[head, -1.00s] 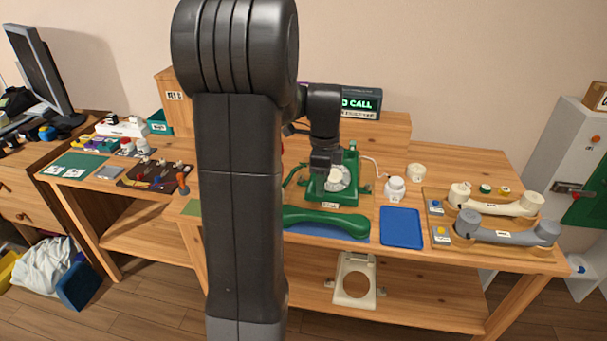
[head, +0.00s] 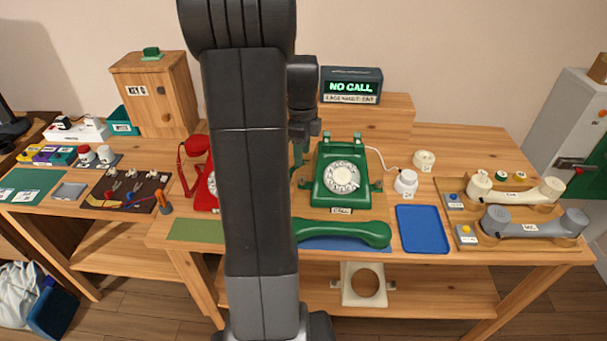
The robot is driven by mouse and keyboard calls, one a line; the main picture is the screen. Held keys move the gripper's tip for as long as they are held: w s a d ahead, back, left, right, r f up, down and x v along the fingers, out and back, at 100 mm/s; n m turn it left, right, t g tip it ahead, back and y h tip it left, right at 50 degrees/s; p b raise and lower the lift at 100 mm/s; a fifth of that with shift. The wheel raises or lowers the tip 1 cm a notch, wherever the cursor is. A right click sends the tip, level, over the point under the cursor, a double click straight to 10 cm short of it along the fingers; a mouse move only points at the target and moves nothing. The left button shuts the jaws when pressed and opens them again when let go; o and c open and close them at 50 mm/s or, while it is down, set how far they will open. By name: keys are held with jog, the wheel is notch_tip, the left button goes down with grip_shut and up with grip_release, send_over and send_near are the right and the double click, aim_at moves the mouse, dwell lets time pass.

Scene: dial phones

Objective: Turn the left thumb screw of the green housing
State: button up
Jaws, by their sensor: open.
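My gripper (head: 301,138) points down left of the housing, above the left screw's side, and is partly hidden behind my arm. It looks apart from the housing, is open and holds nothing visible.
The green handset (head: 345,234) lies in front of the housing. A blue tray (head: 422,229) and white pieces (head: 405,183) are to its right. A red phone (head: 203,185) stands left, partly behind my arm. The NO CALL sign (head: 350,86) stands behind on a wooden box.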

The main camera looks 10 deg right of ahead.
aim_at(302, 179)
notch_tip(302, 179, down, 9)
jog(key=shift+r, duration=0.1)
dwell(0.3)
grip_shut()
